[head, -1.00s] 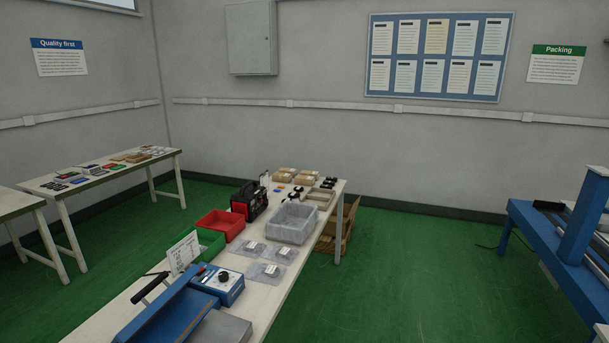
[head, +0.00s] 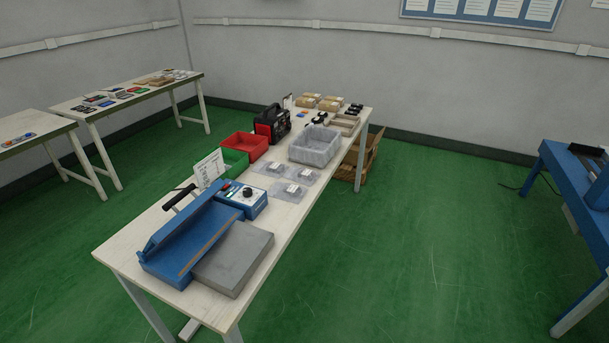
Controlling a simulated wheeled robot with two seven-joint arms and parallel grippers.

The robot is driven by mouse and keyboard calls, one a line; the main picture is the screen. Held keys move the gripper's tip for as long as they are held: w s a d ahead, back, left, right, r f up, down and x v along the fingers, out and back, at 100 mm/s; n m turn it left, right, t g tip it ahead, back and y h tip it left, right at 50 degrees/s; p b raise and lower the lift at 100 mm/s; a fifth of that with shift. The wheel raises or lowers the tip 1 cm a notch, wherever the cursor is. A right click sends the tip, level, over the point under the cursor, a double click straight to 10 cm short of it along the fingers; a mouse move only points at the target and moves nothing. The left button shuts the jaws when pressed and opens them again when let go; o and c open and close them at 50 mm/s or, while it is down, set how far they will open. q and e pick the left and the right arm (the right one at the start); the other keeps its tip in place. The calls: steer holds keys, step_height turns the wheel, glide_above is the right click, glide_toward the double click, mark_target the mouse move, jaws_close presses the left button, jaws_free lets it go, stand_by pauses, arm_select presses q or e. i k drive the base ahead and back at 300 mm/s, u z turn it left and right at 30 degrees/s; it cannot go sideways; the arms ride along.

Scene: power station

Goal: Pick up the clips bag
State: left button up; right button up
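Three clear plastic bags with small white labels lie flat on the long table (head: 160,226) in the head view. One bag (head: 274,168) is at the back left, one (head: 304,174) at the back right and one (head: 286,191) nearest me. The labels are too small to read, so I cannot tell which is the clips bag. Neither of my grippers is in view.
A blue sealer (head: 190,240) with a grey plate (head: 233,259) fills the table's near end. Green (head: 235,160) and red (head: 244,146) bins stand left of the bags, a clear-lined grey crate (head: 316,146) behind them. The green floor (head: 400,240) right of the table is clear.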

mark_target(303, 175)
steer(key=z, duration=0.7)
steer(key=i, duration=5.6)
steer(key=u, duration=4.15)
steer(key=i, duration=0.35)
steer(key=u, duration=0.25)
